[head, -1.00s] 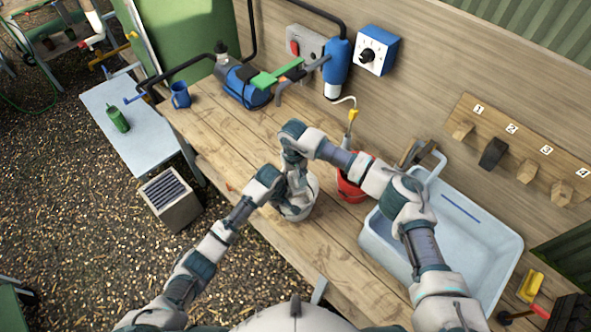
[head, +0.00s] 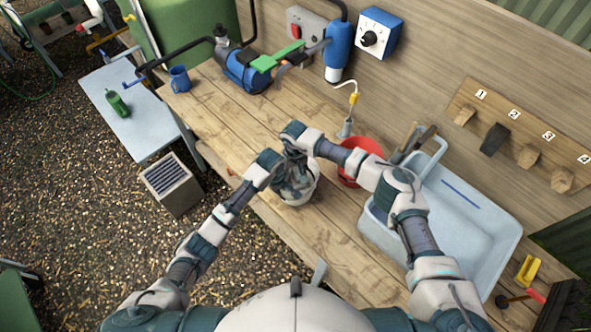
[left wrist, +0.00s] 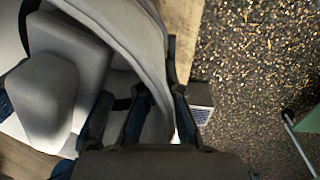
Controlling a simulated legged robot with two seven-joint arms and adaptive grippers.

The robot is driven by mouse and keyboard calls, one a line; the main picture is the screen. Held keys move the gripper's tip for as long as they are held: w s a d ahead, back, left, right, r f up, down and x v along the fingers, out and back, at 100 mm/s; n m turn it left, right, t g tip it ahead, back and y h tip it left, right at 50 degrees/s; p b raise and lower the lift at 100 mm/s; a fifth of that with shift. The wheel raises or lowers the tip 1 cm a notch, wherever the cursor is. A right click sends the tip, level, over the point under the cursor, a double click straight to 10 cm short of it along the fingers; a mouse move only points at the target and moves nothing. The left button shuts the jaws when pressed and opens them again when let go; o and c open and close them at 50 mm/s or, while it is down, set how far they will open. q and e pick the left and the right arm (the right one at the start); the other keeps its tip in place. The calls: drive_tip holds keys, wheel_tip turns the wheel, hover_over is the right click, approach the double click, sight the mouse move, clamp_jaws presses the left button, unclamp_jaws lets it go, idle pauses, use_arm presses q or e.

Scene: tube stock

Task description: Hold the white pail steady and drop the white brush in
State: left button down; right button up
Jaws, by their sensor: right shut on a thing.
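The white pail (head: 311,191) stands on the wooden bench near its front edge, largely covered by my grippers in the head view. In the left wrist view its pale curved wall (left wrist: 150,28) runs close up, with my left gripper's (left wrist: 160,112) dark fingers on either side of the wall. Whether they press on it does not show. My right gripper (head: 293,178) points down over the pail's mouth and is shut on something. The white brush cannot be made out clearly; the hands and pail hide it.
A red bucket (head: 374,148) stands just right of the pail, with the pale blue basin (head: 492,215) beyond it. The blue pump (head: 243,72) and a blue mug (head: 180,79) are at the bench's back left.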

use_arm(q)
drive_tip(key=shift+d, duration=0.15)
use_arm(e)
drive_tip(key=o, duration=0.9)
drive_tip(key=shift+d, duration=0.15)
use_arm(q)
drive_tip(key=shift+d, duration=0.15)
use_arm(e)
drive_tip(key=o, duration=0.3)
drive_tip(key=shift+d, duration=0.15)
use_arm(q)
drive_tip(key=shift+d, duration=0.15)
use_arm(e)
drive_tip(key=shift+d, duration=0.1)
